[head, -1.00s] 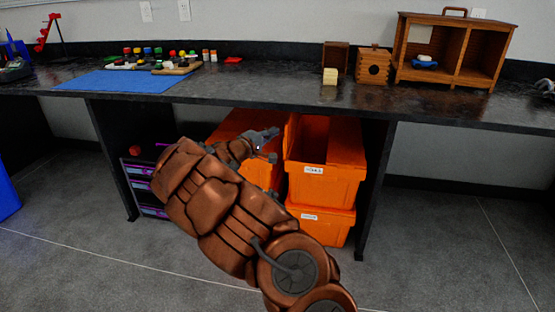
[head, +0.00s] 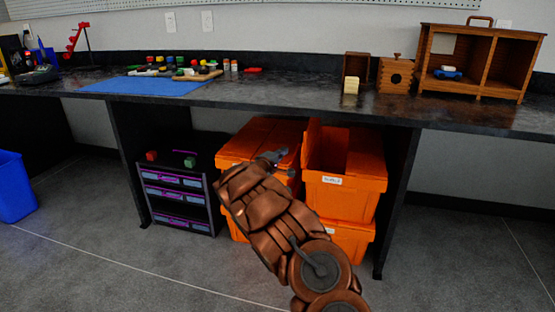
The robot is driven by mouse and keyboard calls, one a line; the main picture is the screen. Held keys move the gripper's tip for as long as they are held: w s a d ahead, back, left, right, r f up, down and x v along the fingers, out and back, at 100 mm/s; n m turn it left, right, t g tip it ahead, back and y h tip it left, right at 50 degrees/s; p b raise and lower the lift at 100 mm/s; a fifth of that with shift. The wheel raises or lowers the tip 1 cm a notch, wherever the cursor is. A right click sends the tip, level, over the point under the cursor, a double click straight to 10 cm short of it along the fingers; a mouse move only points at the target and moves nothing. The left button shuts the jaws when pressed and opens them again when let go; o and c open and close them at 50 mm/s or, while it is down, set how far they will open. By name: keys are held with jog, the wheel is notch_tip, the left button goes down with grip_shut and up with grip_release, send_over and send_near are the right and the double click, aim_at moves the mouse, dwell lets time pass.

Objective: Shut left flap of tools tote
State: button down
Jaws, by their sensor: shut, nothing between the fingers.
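The tools tote (head: 345,199) is the orange tote with a white label on its front, stacked on top at the right under the bench. Its left flap (head: 312,146) stands up, roughly upright, along the tote's left side, and the top looks open. I cannot make out the right flap clearly. My gripper (head: 280,162) is shut and empty, just left of the raised flap, over the neighbouring tote's lid. I cannot tell whether it touches the flap or the lid. My arm hides part of the left stack.
A second orange tote (head: 255,140) with a closed lid stands close on the left. Another orange tote (head: 352,240) lies under the tools tote. A drawer unit (head: 180,192) stands at left. The bench top (head: 290,92) hangs above, and its right leg (head: 396,205) is close to the totes.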

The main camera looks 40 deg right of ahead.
jog(key=shift+s+d+b, duration=0.35)
jog(key=shift+s+d, duration=0.05)
jog(key=shift+d, duration=0.35)
jog(key=shift+s+d+b, duration=0.35)
jog(key=shift+s+d, duration=0.05)
jog(key=shift+d, duration=0.4)
jog(key=shift+s+d+b, duration=0.35)
jog(key=shift+s+d, duration=0.05)
jog(key=shift+d, duration=0.35)
jog(key=shift+w+a, duration=0.15)
